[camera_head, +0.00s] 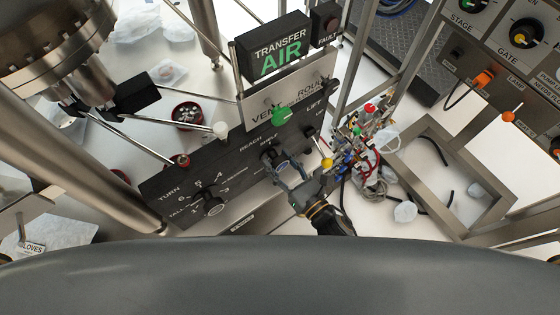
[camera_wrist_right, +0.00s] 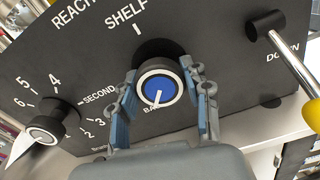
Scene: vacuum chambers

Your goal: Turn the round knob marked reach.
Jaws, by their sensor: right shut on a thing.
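The round reach knob (camera_wrist_right: 158,82) has a blue cap with a white pointer line and sits on the black panel. Its pointer aims down and slightly left, toward a partly hidden label starting "BA"; "SHELF" is printed above it and "REACH" up to the left. My right gripper (camera_wrist_right: 164,86) is shut on this knob, with one blue-grey finger on each side. In the head view the right gripper (camera_head: 281,172) reaches up to the knob from the lower right. My left gripper is not in view.
Left of the knob is a black selector (camera_wrist_right: 48,124) with numbered positions. To its right a lever with a yellow end (camera_wrist_right: 290,65) projects close to the gripper. The head view shows a green knob (camera_head: 281,116) above and a cluster of wires (camera_head: 368,165) on the right.

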